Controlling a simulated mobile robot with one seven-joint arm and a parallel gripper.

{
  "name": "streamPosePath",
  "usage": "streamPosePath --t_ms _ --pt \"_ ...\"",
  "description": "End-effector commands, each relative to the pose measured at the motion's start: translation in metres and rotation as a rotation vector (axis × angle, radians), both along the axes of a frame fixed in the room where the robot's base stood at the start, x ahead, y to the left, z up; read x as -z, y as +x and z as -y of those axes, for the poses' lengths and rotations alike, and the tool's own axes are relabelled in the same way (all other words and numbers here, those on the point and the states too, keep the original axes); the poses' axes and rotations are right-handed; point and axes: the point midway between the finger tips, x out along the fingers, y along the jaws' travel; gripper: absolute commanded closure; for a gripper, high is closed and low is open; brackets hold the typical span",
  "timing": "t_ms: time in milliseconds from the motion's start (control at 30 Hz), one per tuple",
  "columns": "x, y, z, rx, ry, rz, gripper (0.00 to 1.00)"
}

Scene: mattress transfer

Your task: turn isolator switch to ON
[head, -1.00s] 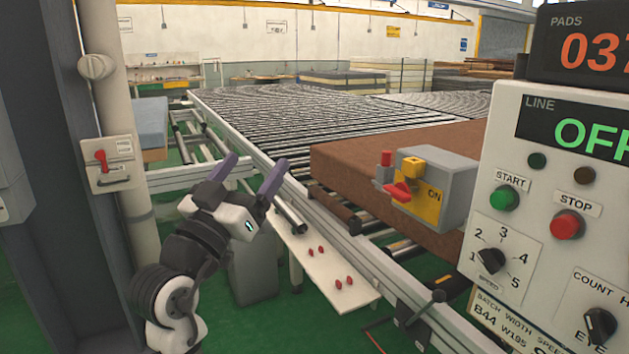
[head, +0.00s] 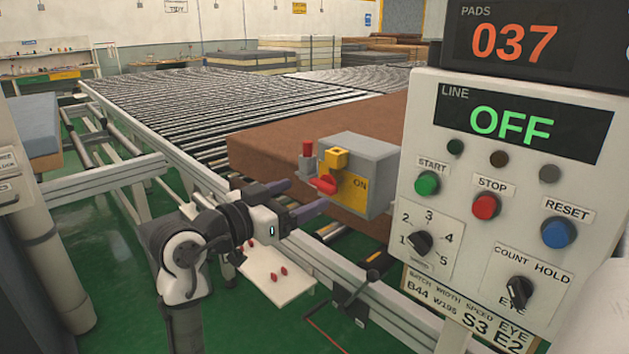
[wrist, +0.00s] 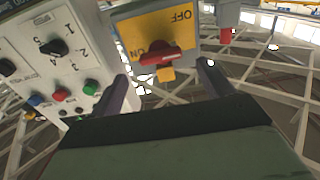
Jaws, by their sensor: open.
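The isolator is a grey box (head: 370,160) with a yellow plate (head: 352,190), a red handle (head: 322,185) and a yellow block on top. In the wrist view its plate (wrist: 172,30) is upside down, with OFF at the top and ON beside the red handle (wrist: 158,54). The handle lies crosswise there; which setting it points to I cannot tell. My gripper (head: 307,195) is open and empty, its purple fingers pointing at the box. In the wrist view the fingers stand apart on either side of the handle, seemingly short of it.
A white control panel (head: 440,285) with buttons and knobs stands close on the right; its display (head: 515,122) reads OFF. A brown mattress (head: 265,150) lies on the roller conveyor behind the box. A small white shelf (head: 290,290) with red pieces is below my gripper.

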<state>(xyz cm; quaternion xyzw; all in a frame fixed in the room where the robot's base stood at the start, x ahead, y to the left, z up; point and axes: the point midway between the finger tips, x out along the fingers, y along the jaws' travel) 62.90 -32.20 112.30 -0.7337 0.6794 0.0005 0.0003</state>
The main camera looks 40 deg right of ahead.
Motion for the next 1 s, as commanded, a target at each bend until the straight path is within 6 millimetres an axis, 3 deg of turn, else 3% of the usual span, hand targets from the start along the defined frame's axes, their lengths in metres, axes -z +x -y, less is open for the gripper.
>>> streamPosePath --t_ms 100,300,667,1000 --pt "-0.002 0.001 0.023 0.003 0.001 -0.003 0.20" --pt "-0.001 0.004 0.045 0.000 0.000 -0.001 0.20" --pt "0.000 0.004 0.051 -0.001 -0.001 0.000 0.20" --pt "0.000 0.004 0.050 -0.001 -0.001 0.000 0.62"
